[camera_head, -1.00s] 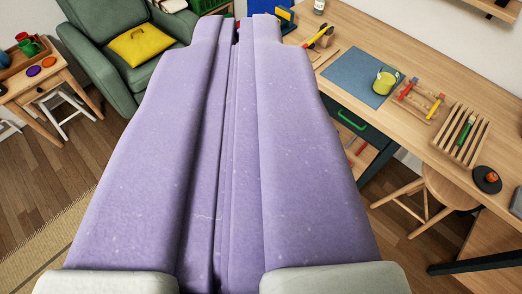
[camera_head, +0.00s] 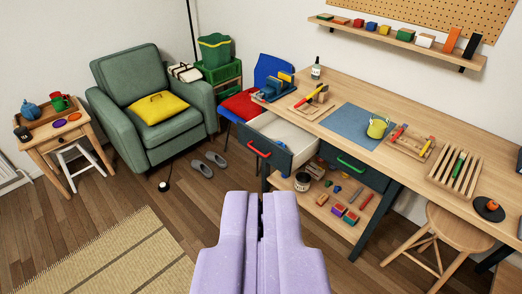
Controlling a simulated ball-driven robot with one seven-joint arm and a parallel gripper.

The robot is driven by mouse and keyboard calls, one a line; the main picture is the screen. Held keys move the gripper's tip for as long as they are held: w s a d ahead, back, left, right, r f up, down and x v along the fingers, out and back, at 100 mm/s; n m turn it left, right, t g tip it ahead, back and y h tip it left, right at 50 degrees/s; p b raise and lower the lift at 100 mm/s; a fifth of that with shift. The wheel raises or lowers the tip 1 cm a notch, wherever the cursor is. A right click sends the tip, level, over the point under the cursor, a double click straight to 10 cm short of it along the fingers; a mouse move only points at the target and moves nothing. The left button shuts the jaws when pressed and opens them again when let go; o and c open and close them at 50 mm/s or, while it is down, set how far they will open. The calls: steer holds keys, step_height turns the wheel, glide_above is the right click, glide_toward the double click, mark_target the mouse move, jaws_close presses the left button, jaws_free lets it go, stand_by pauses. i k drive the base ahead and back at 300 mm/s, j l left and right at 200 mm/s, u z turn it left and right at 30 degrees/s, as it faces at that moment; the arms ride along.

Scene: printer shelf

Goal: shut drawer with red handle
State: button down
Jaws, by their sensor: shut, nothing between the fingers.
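The drawer with the red handle (camera_head: 258,149) is pulled out from under the left part of the wooden desk (camera_head: 461,136). Its dark front faces the room and its pale inside (camera_head: 284,131) shows, with no object clearly visible in it. My gripper (camera_head: 262,197) is lilac, with its two fingers together and nothing between them. In the picture it lies below the drawer front, apart from the red handle.
A drawer with a green handle (camera_head: 352,164) sits closed to the right. A lower shelf (camera_head: 318,209) holds a can and several small items. A stool (camera_head: 437,236) stands at the right, an armchair (camera_head: 152,105) at the left. Slippers (camera_head: 203,168) lie on open wooden floor.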

mark_target(259, 135)
steer(key=i+u, duration=0.2)
steer(key=i, duration=0.3)
steer(key=i+u, duration=0.2)
steer(key=i, duration=0.35)
steer(key=i+l+u, duration=0.15)
steer(key=i, duration=0.35)
steer(key=i+l+u, duration=0.2)
steer(key=i, duration=0.3)
